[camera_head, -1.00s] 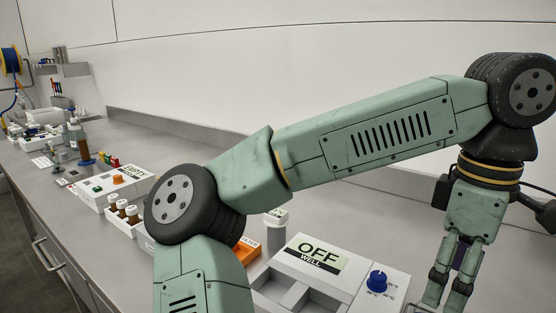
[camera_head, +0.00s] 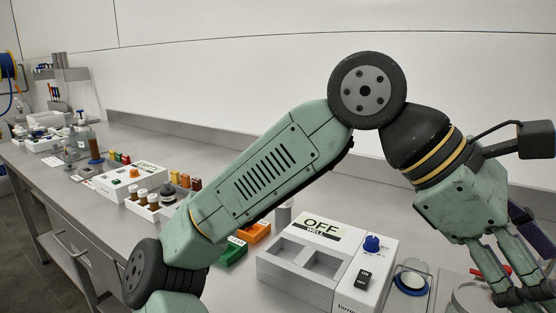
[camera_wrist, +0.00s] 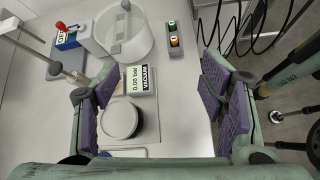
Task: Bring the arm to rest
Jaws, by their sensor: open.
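My gripper (camera_wrist: 170,110) is open in the wrist view. Its purple-padded fingers stand wide apart, with nothing between the pads. Below and behind them are the bench edge, a round grey-topped pot (camera_wrist: 120,120) and a small display box reading 0.00 bar (camera_wrist: 141,80). In the head view my gripper (camera_head: 520,285) hangs at the lower right, partly cut off by the frame edge. My arm is bent, rising from the lower left to a joint near the top and down to the right.
A white unit with an OFF display (camera_head: 330,262) and a blue knob stands in front of the arm. A rack of brown bottles (camera_head: 148,203) and an orange block (camera_head: 256,232) are left of it. A white vessel (camera_wrist: 124,35) stands on the bench. Cables hang at the right.

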